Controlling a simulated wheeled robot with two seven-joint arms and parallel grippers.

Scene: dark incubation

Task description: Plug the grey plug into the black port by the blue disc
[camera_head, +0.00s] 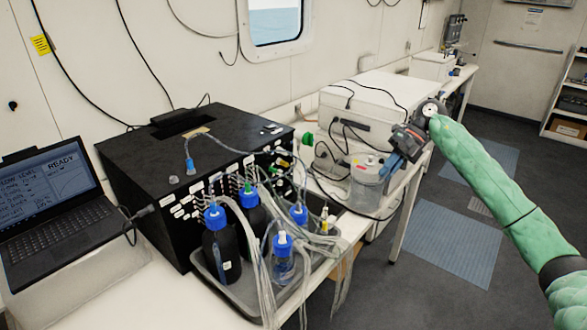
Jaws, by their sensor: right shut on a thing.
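My right gripper (397,152) hangs at the end of my green-sleeved arm, over the right part of the bench beside a clear jar. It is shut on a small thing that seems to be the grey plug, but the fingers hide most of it. Black cables run close by. The black box (137,161) stands on the bench to the left, with many small ports and white labels on its front. The black port and the blue disc are too small to make out there. My left gripper is not in view.
Bottles with blue caps (213,218) stand in a grey tray (240,300) before the box, with clear tubes over its edge. The clear jar (366,187) and a white case (372,100) stand to the right. A laptop (55,200) is at the left.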

